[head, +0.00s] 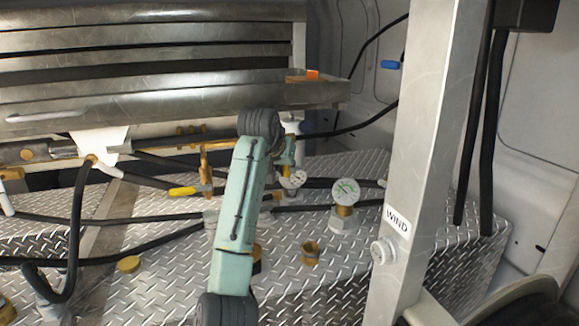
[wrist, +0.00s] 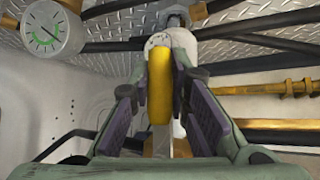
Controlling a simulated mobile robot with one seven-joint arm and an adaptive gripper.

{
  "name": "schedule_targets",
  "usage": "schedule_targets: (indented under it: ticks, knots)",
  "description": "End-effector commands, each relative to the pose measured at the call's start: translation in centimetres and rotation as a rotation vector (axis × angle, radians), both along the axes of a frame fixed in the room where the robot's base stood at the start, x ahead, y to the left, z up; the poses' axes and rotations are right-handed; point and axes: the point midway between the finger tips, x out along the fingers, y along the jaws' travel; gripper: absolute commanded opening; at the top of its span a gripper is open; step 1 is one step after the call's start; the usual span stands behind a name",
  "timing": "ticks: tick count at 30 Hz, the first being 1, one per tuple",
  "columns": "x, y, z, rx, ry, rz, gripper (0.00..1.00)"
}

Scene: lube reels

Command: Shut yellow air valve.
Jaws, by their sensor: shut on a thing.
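A yellow valve handle (wrist: 159,90) stands lengthwise between the two fingers of my gripper (wrist: 160,115) in the wrist view. My gripper is shut on this handle. A pale valve body or fitting (wrist: 181,48) is just behind the handle. In the head view, my arm hides most of the gripper, and the held handle cannot be made out clearly. Another yellow handle (head: 184,191) lies to the left of my arm, on brass fittings.
A dial gauge (wrist: 45,32) is left of the gripper in the wrist view. Brass pipe (wrist: 265,88) and black hoses (wrist: 255,42) run close on the right. In the head view, a metal post (head: 415,150) labelled WIND stands to the right, above diamond plate (head: 165,290).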

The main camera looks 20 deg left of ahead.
Motion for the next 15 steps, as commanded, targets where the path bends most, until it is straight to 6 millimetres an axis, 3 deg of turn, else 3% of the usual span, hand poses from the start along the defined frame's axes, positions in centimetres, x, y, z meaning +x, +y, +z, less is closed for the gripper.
schedule_targets:
  ticks: [15]
  knots:
    - [-0.13,0.41,0.27,0.054,0.025,0.002,0.00]
